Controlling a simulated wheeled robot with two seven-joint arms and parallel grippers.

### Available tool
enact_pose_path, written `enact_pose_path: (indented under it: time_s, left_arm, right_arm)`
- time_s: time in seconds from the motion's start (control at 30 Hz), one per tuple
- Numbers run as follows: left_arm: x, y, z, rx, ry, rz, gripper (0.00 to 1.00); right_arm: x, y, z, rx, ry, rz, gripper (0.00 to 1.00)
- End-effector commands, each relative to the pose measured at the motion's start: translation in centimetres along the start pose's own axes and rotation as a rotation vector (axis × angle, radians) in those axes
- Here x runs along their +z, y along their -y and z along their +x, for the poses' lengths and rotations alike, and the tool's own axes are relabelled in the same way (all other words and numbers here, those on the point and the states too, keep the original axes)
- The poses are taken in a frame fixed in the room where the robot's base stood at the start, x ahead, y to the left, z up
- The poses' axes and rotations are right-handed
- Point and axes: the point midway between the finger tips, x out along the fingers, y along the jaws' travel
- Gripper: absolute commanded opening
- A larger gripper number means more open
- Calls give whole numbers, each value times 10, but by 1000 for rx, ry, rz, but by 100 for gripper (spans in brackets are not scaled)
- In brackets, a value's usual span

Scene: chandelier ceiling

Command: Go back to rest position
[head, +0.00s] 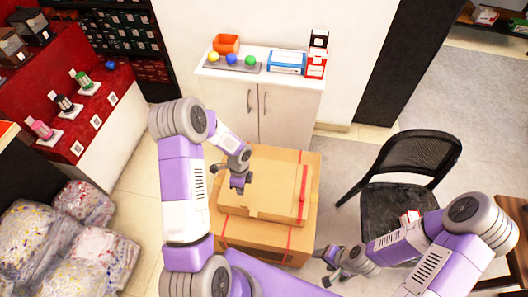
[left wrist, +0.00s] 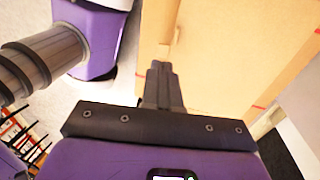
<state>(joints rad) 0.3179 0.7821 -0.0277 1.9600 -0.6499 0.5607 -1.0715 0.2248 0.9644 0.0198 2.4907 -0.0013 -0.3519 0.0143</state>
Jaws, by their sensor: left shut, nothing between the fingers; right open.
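My left arm comes in from the left in the head view. My left gripper (head: 238,184) is over the cardboard boxes (head: 262,215), with nothing held. In the left wrist view its fingers (left wrist: 161,84) are together and empty, with a cardboard surface behind them. My right gripper (head: 333,264) is low in the head view, right of the boxes and left of the black chair. It is open and I see nothing in it.
A white cabinet (head: 285,108) stands behind the boxes, with coloured balls, an orange bin (head: 226,43) and small boxes on top. A black chair (head: 405,180) is at right. Wrapped bags (head: 65,245) and a red display shelf (head: 95,130) are at left. Grey floor is open behind the chair.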

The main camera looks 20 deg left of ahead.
Motion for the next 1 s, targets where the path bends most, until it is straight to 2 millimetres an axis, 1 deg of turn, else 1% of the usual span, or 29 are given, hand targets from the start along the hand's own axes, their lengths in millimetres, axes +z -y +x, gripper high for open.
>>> enact_pose_path:
  time_s: [0.2, 0.27, 0.33, 0.37, 0.4, 0.47, 0.5, 0.57, 0.6, 0.7, 0.8, 0.9, 1.0]
  left_arm:
    - [-2, -2, 1, 1, -6, -9, 0]
    - [-11, -6, 5, 5, -29, -42, 0]
    - [-30, -17, 14, 12, -81, -132, 0]
    - [-41, -23, 19, 17, -112, -191, 0]
    - [-57, -34, 26, 28, -156, -285, 0]
    - [-82, -51, 35, 51, -225, -455, 0]
    - [-98, -64, 41, 71, -265, -579, 0]
    - [-116, -81, 48, 103, -312, -771, 0]
    - [-126, -92, 51, 121, -336, -894, 0]
    - [-140, -115, 58, 157, -368, -1171, 0]
    - [-145, -130, 61, 174, -378, -1375, 0]
    - [-146, -138, 63, 177, -381, -1490, 0]
    - [-145, -140, 63, 177, -382, -1519, 0]
  right_arm:
    - [0, 0, 0, 0, 0, 0, 62]
    - [0, 0, 0, 0, 0, 0, 62]
    - [0, 0, 0, 0, 0, 0, 62]
    - [0, 0, 0, 0, 0, 0, 62]
    - [0, 0, 0, 0, 0, 0, 62]
    - [0, 0, 0, 0, 0, 0, 62]
    - [0, 0, 0, 0, 0, 0, 62]
    - [0, 0, 0, 0, 0, 0, 62]
    - [0, 0, 0, 0, 0, 0, 62]
    - [0, 0, 0, 0, 0, 0, 62]
    - [0, 0, 0, 0, 0, 0, 62]
    - [0, 0, 0, 0, 0, 0, 62]
    - [0, 0, 0, 0, 0, 0, 62]
